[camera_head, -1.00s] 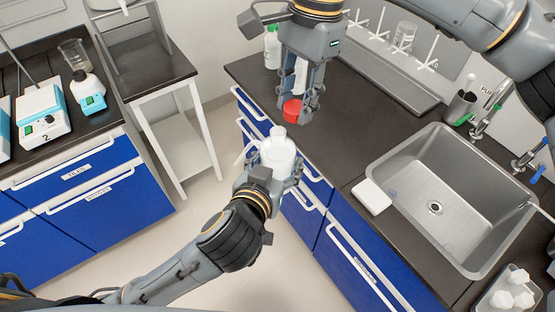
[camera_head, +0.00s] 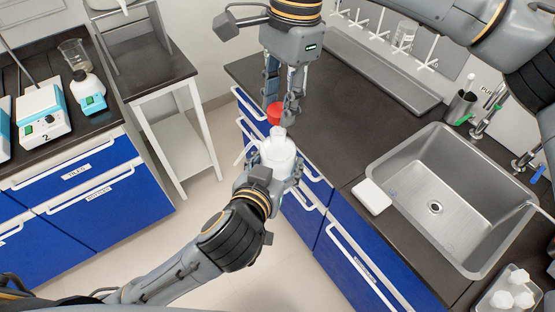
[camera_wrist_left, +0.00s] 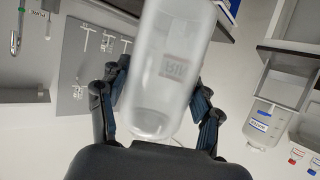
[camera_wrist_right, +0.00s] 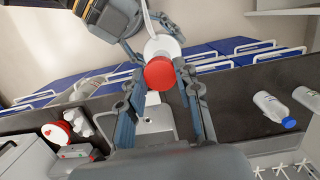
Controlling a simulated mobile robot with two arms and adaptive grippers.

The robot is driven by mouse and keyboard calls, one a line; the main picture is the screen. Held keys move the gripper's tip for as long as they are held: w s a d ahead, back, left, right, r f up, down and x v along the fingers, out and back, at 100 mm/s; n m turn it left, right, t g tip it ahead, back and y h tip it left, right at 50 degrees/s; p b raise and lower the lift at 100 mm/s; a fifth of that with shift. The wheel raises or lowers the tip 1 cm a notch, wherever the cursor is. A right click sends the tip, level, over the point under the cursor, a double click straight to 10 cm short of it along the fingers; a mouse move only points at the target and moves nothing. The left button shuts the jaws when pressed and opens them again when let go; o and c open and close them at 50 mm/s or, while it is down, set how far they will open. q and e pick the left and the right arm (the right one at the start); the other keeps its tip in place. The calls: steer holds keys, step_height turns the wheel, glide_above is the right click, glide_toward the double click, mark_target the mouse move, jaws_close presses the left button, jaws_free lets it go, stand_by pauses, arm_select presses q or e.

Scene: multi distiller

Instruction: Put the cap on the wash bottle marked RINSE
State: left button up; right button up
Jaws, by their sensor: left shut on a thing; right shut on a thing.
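The wash bottle (camera_head: 279,153) is white and translucent. It is held roughly upright in my left gripper (camera_head: 268,182), which is shut around its body in front of the counter. My right gripper (camera_head: 284,112) is shut on the red cap (camera_head: 274,112), just above and behind the bottle's neck in the head view. In the right wrist view the red cap (camera_wrist_right: 159,73) covers the bottle's mouth, and white bottle body (camera_wrist_right: 163,46) shows past it. I cannot tell whether cap and neck touch.
The sink (camera_head: 437,200) is at the right, with a white block (camera_head: 372,196) by its left rim. A tray of white pieces (camera_head: 509,290) is at lower right. Blue drawers (camera_head: 340,250) stand below the dark counter. Another bottle lies on the counter in the right wrist view (camera_wrist_right: 273,109).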

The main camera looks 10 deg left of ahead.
mark_target(279, 131)
steer(key=shift+f, duration=0.75)
steer(key=shift+f, duration=0.85)
steer(key=shift+f, duration=0.55)
stand_by(0.3)
steer(key=m, duration=0.6)
steer(key=shift+s+m+t+y, duration=0.1)
steer(key=shift+m+t+y, duration=0.2)
steer(key=shift+t, duration=0.1)
steer(key=o, duration=0.7)
